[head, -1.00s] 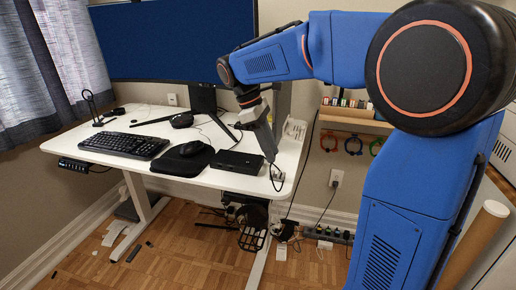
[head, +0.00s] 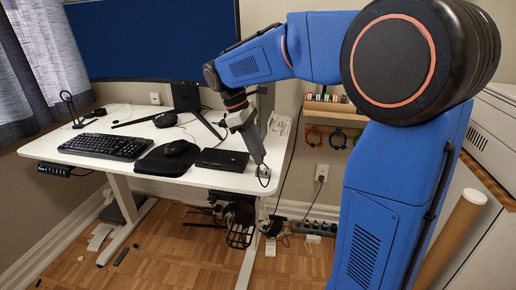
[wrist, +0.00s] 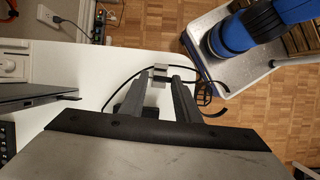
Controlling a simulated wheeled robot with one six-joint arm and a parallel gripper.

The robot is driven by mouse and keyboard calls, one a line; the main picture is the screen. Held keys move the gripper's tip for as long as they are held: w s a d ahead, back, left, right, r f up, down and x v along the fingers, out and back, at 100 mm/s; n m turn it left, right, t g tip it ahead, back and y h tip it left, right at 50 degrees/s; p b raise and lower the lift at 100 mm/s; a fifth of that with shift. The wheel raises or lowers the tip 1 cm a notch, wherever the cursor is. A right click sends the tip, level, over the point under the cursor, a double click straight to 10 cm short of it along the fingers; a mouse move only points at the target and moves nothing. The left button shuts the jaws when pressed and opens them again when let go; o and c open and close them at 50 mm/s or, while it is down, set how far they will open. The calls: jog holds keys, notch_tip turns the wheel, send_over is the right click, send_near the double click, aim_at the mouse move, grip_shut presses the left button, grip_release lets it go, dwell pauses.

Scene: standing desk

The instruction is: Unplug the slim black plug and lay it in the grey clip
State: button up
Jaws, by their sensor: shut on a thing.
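My gripper (head: 261,163) is low over the right end of the white desk (head: 225,181), at a small grey block that looks like the grey clip (head: 264,171). In the wrist view my gripper (wrist: 160,80) has its two fingers reaching towards a grey piece (wrist: 160,68), with a thin black cable (wrist: 125,82) curving past it. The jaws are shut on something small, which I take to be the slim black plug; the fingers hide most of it. A dark block sits beside the left finger in the wrist view. I cannot tell whether the plug touches the clip.
A black box (head: 222,159), a mouse (head: 176,148) and a keyboard (head: 104,145) are on the desk left of my gripper. The monitor (head: 150,40) stands behind. A wall outlet (head: 322,171) holds a plug with a hanging cord.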

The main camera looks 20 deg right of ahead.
aim_at(258, 169)
jog(key=shift+f, duration=1.85)
jog(key=o, duration=1.2)
jog(key=v, duration=1.7)
jog(key=shift+r, duration=0.15)
